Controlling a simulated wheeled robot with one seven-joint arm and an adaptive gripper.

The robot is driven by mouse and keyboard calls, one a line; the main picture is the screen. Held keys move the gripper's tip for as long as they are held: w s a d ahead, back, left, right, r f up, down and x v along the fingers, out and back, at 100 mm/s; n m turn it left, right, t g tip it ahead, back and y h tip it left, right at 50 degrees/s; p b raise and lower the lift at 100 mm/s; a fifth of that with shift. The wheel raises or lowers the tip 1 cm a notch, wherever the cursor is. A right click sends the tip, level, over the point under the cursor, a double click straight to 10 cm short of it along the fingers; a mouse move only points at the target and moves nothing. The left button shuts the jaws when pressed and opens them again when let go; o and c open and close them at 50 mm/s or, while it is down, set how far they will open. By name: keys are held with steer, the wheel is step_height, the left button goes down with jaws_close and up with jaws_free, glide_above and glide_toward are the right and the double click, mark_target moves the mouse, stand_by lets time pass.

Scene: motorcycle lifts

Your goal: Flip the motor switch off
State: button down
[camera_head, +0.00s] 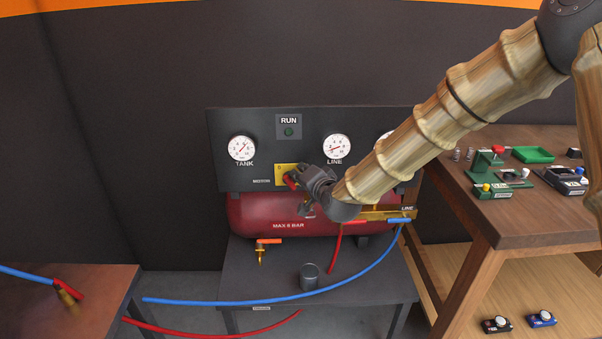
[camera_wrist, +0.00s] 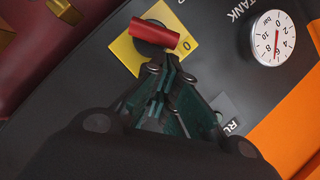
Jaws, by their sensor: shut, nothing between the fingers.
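The motor switch is a red handle (camera_head: 291,181) on a yellow plate (camera_head: 280,168) low on the dark compressor panel. In the wrist view the red handle (camera_wrist: 152,33) lies across a round black hub on the yellow plate (camera_wrist: 122,50), with a "0" mark beside its end. My gripper (camera_head: 300,180) reaches in from the right and hides part of the plate. In the wrist view my gripper (camera_wrist: 163,65) is shut and empty, its tips close to the handle; I cannot tell whether they touch it. The RUN lamp (camera_head: 289,132) looks dark green.
The TANK gauge (camera_head: 241,148) and LINE gauge (camera_head: 336,146) flank the RUN lamp. A red tank (camera_head: 255,215) sits below the panel, with blue and red hoses in front. A wooden bench (camera_head: 510,225) with small devices stands right; another table (camera_head: 80,295) stands left.

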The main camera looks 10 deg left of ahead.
steer(key=shift+r, duration=0.1)
steer(key=d, duration=0.1)
steer(key=w+d+r, duration=0.1)
steer(key=d+r+p, duration=0.1)
steer(key=shift+w, duration=0.25)
steer(key=b+v, duration=0.2)
steer(key=v, duration=0.8)
steer(key=shift+d+f, duration=0.15)
steer(key=shift+f, duration=0.05)
steer(key=shift+w, duration=0.1)
